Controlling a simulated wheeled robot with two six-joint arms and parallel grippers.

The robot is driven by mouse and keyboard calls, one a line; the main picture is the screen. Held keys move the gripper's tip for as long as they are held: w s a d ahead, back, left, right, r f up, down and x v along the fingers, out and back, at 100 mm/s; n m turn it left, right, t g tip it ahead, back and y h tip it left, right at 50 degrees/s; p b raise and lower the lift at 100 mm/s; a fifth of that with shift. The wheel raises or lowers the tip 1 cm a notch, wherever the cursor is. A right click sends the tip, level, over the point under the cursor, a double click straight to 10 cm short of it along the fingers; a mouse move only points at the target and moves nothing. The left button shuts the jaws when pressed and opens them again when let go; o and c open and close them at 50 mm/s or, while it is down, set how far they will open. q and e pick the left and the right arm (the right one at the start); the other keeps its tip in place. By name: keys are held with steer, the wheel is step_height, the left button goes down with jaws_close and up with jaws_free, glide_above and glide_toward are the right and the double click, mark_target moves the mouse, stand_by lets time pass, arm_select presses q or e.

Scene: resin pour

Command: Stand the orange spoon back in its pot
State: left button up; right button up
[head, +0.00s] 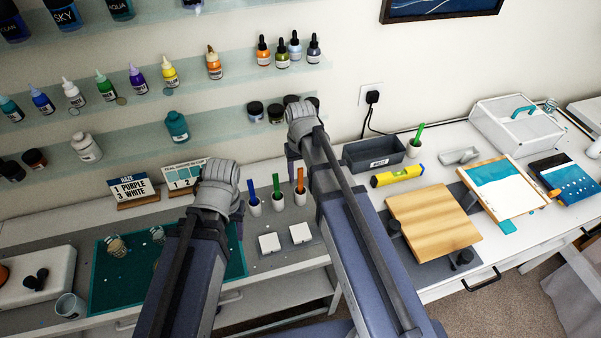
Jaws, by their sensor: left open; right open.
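The orange spoon (300,178) stands upright in a small white pot (301,199) on the grey work surface, just left of my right arm. A green spoon (276,183) in its pot (279,205) and a blue spoon (252,193) in its pot (255,210) stand in a row to its left. My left arm rises from the bottom to a joint left of the blue spoon, and my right arm rises to a joint above and right of the orange spoon. I see no fingers of either gripper; both are hidden or out of frame.
Two white square pieces (269,243) lie in front of the pots. A teal mat (105,285) with cups is at left. At right are a grey bin (372,153), a yellow level (397,176), a wooden board (433,222) and another potted green spoon (418,134). Bottle shelves line the wall.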

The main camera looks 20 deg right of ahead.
step_height(320, 180, up, 7)
steer(key=p, duration=0.6)
steer(key=shift+r+p, duration=0.15)
steer(key=shift+p, duration=0.2)
steer(key=shift+a+f, duration=0.1)
steer(key=shift+f, duration=0.1)
steer(key=s+a+f+n+b, duration=0.1)
steer(key=s+a+f+b, duration=0.2)
steer(key=s, duration=0.1)
steer(key=s+a+f+n+b, duration=0.1)
steer(key=s+a+f+b, duration=0.2)
steer(key=s+f+b, duration=0.1)
steer(key=s+a+f+n+h+b, duration=0.1)
steer(key=s+a+f+b, duration=0.3)
steer(key=s, duration=0.2)
steer(key=shift+s+a, duration=0.1)
steer(key=shift+s, duration=0.05)
steer(key=shift+r, duration=0.15)
